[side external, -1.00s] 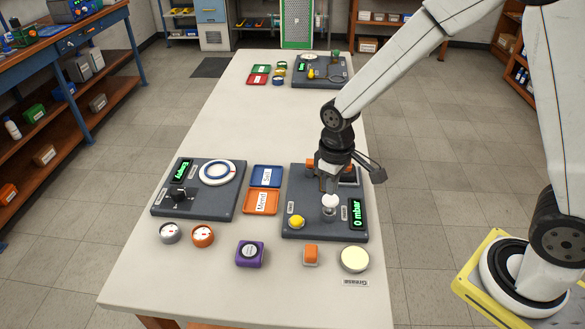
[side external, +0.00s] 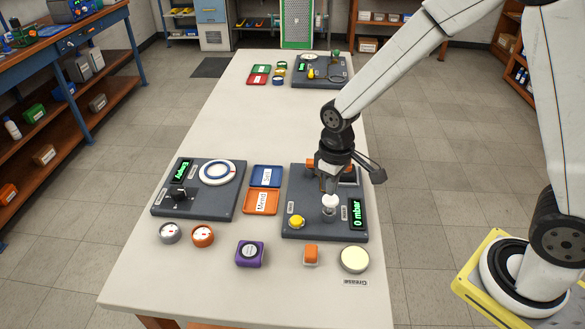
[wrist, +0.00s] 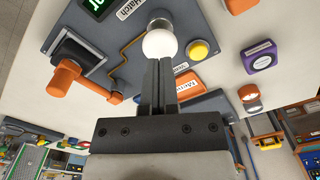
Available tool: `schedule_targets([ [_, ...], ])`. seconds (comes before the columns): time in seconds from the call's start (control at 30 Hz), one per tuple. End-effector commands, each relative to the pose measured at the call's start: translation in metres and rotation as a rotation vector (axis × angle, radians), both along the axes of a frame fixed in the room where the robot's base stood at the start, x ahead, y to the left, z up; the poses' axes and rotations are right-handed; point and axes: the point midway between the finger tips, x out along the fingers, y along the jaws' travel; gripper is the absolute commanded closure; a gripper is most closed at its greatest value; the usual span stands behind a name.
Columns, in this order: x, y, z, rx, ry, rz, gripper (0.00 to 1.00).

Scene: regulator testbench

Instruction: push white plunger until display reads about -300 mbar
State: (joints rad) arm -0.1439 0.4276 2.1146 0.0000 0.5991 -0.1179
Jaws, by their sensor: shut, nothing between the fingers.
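The white plunger (side external: 330,202) has a round white knob and stands on the dark grey panel (side external: 297,232) at the right of the table. In the wrist view its knob (wrist: 160,44) is just past my fingertips. The green display (side external: 357,213) beside it reads 0 mbar; only part of a green display (wrist: 97,4) shows in the wrist view. My gripper (side external: 331,190) points down right above the knob. In the wrist view my gripper (wrist: 159,62) has its fingers together with nothing between them. I cannot tell whether the tips touch the knob.
The yellow button (side external: 296,222) is left of the plunger. An orange lever (wrist: 70,80) is on the same panel. Blue (side external: 279,170) and orange (side external: 276,210) trays lie left of the panel.

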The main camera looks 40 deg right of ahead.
Motion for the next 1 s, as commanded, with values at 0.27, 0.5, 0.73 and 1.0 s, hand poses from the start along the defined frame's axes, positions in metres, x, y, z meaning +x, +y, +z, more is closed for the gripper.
schedule_targets([
  [0.27, 0.000, 0.000, -0.009, -0.001, 0.002, 0.000, 1.00],
  [0.5, 0.000, 0.000, -0.017, -0.001, 0.002, 0.000, 1.00],
  [0.73, 0.000, 0.000, -0.019, 0.000, 0.001, 0.000, 1.00],
  [1.0, 0.000, 0.000, -0.024, 0.000, 0.000, 0.000, 1.00],
])
